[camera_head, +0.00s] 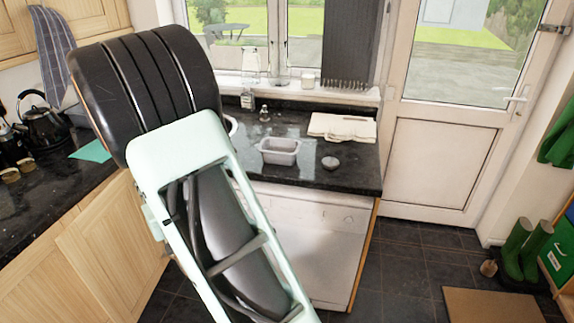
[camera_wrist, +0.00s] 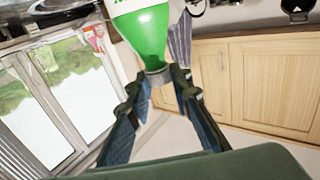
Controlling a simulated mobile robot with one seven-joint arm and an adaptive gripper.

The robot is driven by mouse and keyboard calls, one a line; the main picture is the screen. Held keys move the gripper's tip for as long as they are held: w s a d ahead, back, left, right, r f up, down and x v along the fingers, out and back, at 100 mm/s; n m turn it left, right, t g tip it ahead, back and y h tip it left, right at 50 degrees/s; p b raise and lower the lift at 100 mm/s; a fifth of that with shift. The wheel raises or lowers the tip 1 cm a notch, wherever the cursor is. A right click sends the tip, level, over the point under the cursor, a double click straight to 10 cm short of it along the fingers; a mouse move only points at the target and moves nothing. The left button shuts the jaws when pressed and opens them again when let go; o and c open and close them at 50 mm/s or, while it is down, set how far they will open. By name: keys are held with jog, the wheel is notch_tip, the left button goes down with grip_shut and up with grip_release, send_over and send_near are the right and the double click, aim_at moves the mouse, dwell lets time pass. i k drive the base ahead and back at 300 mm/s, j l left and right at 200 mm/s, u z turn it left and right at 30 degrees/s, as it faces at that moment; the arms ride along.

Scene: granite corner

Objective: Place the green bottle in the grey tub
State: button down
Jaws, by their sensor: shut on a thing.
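The grey tub (camera_head: 279,157) stands on the dark worktop below the window in the head view and looks empty. The green bottle (camera_wrist: 144,32) is in the wrist view, with a white label cut off by the top edge. My gripper (camera_wrist: 157,78) is shut on the narrow end of the bottle, one finger on each side. The bottle is held up in the air, clear of any surface I can see. In the head view my arm hides the gripper and the bottle. The tub does not show in the wrist view.
A small dark bowl (camera_head: 331,163) sits right of the tub, and a pale folded item (camera_head: 342,127) lies behind it. A small glass jar (camera_head: 265,114) stands behind the tub. A kettle (camera_head: 42,122) is on the left worktop. The worktop's front edge runs close before the tub.

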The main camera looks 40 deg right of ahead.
aim_at(271, 158)
jog(key=k+u, duration=0.15)
jog(key=k, duration=0.3)
jog(key=u, duration=0.85)
jog(key=k+l+u, duration=0.1)
jog(key=l+u, duration=0.15)
jog(key=k+l, duration=0.15)
jog(key=l, duration=0.3)
jog(key=k+l, duration=0.1)
jog(key=l, duration=0.35)
jog(key=k+l, duration=0.15)
jog(key=l, duration=0.3)
jog(key=k+l, duration=0.1)
jog(key=l, duration=0.3)
jog(key=k+l, duration=0.15)
jog(key=l, duration=0.3)
jog(key=k+l, duration=0.1)
jog(key=l, duration=0.35)
